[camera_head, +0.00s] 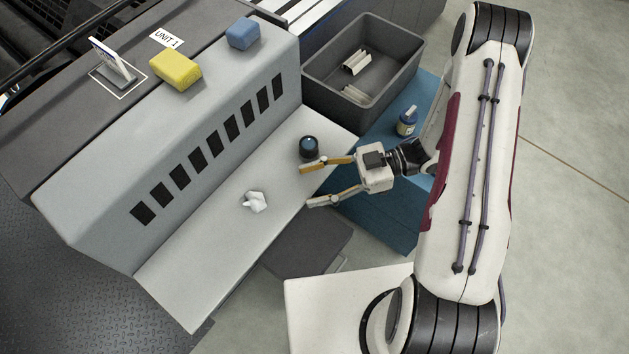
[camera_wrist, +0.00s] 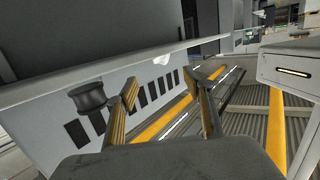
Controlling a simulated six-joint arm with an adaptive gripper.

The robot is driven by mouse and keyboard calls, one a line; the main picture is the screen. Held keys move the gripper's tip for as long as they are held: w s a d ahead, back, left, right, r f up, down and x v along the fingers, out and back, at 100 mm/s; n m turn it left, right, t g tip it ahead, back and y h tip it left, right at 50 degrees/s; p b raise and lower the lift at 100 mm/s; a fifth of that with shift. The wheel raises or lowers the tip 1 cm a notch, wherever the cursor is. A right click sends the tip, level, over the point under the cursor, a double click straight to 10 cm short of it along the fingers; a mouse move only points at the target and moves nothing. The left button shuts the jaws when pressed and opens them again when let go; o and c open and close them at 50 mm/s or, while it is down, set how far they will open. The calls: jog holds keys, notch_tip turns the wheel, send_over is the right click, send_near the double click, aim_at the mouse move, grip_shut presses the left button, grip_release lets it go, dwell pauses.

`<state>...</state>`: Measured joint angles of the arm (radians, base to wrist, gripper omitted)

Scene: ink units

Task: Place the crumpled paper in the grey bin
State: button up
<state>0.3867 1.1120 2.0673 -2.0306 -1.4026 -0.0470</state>
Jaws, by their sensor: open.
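The crumpled paper (camera_head: 254,202) is a small white lump on the pale grey ledge of the unit; it also shows in the wrist view (camera_wrist: 162,57), beyond and between my fingers. My gripper (camera_head: 306,186) is open and empty, its two fingers spread over the ledge's edge, to the right of the paper and apart from it. Both fingers also show in the wrist view (camera_wrist: 162,80). The grey bin (camera_head: 330,104) stands at the top right of the ledge in the head view, open at the top, with a few pale pieces inside.
A dark round object (camera_head: 308,147) stands on the ledge close to my upper finger. A blue-and-white jar (camera_head: 407,121) stands on the blue cabinet (camera_head: 370,215). A yellow block (camera_head: 175,70) and a blue block (camera_head: 242,33) sit on the unit's top. The lower-left ledge is clear.

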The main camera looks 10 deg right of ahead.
jog(key=shift+a, duration=0.1)
dwell(0.3)
jog(key=shift+a+r+n+g, duration=0.3)
jog(key=shift+a+n, duration=0.1)
jog(key=shift+a, duration=0.2)
jog(key=a+r+n+g, duration=0.1)
jog(key=a, duration=0.1)
jog(key=a+r+n+h, duration=0.1)
jog(key=a+r, duration=0.1)
jog(key=s+a+r+n+g+h, duration=0.1)
jog(key=a+r, duration=0.1)
jog(key=shift+s+a+r+n+g, duration=0.1)
jog(key=shift+a+r+n+g, duration=0.2)
jog(key=shift+a+n, duration=0.1)
jog(key=s+a+r+n+h, duration=0.1)
jog(key=s+a+r+h, duration=0.25)
jog(key=a, duration=0.35)
jog(key=m+t+h, duration=0.6)
jog(key=m, duration=0.3)
send_near(254, 197)
jog(key=shift+x, duration=0.9)
jog(key=shift+w+a+f, duration=0.1)
jog(key=shift+w, duration=0.1)
jog(key=shift+x, duration=1.15)
